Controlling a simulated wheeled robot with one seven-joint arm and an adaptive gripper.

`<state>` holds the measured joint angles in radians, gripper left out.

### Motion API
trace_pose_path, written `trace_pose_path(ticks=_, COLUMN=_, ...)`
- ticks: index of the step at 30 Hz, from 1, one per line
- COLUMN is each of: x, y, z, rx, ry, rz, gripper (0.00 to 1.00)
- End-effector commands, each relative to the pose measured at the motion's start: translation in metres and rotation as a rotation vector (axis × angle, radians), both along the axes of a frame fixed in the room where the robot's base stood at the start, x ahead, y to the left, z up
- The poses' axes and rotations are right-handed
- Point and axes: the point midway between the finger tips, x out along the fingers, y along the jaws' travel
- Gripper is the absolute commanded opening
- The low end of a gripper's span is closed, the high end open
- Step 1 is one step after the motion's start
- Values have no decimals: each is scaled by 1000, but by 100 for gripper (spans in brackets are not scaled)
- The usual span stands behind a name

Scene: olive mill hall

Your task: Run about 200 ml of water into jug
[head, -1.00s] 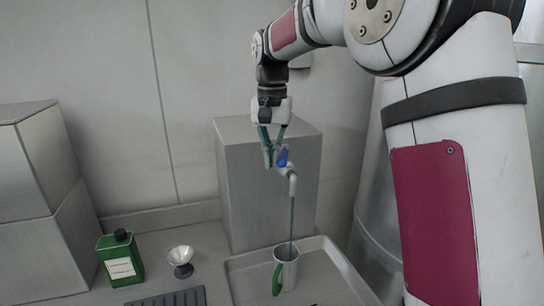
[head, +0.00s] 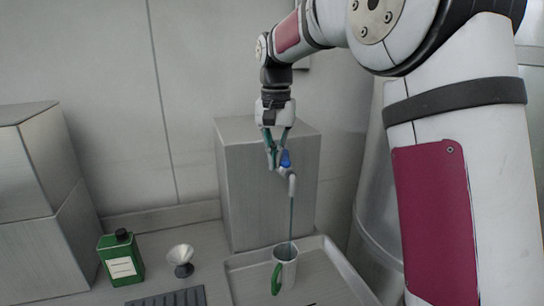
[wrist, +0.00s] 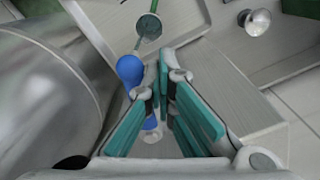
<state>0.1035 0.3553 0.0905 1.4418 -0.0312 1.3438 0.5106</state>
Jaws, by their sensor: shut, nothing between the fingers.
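A white jug (head: 290,268) with a green handle stands in the shallow metal tray (head: 237,263), under the tap. The tap (head: 292,184) has a blue lever (head: 285,158) and sticks out from a grey metal box. A thin stream of water (head: 291,217) runs from the spout into the jug. The jug also shows at the top of the wrist view (wrist: 150,28); its water level cannot be read. My gripper (head: 272,166) is shut and empty, its teal fingers together right beside the blue lever. In the wrist view the lever (wrist: 130,70) lies just left of the fingertips.
The grey box (head: 265,180) stands behind the tap. A green bottle (head: 121,260) with a black cap and a small metal cup (head: 181,259) stand to the left on the counter. A dark ribbed mat (head: 170,298) lies in front. A large metal tank (wrist: 45,95) is close at left in the wrist view.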

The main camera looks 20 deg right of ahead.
Motion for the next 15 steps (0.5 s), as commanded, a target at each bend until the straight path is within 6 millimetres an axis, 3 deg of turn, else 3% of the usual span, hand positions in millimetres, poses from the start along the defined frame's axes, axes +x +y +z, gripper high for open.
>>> trace_pose_path(ticks=9, x=-12, y=-33, z=1, rx=-3, ry=3, rz=-6, gripper=0)
trace_pose_path(ticks=15, x=-13, y=-39, z=0, rx=-8, ry=6, rz=-10, gripper=0)
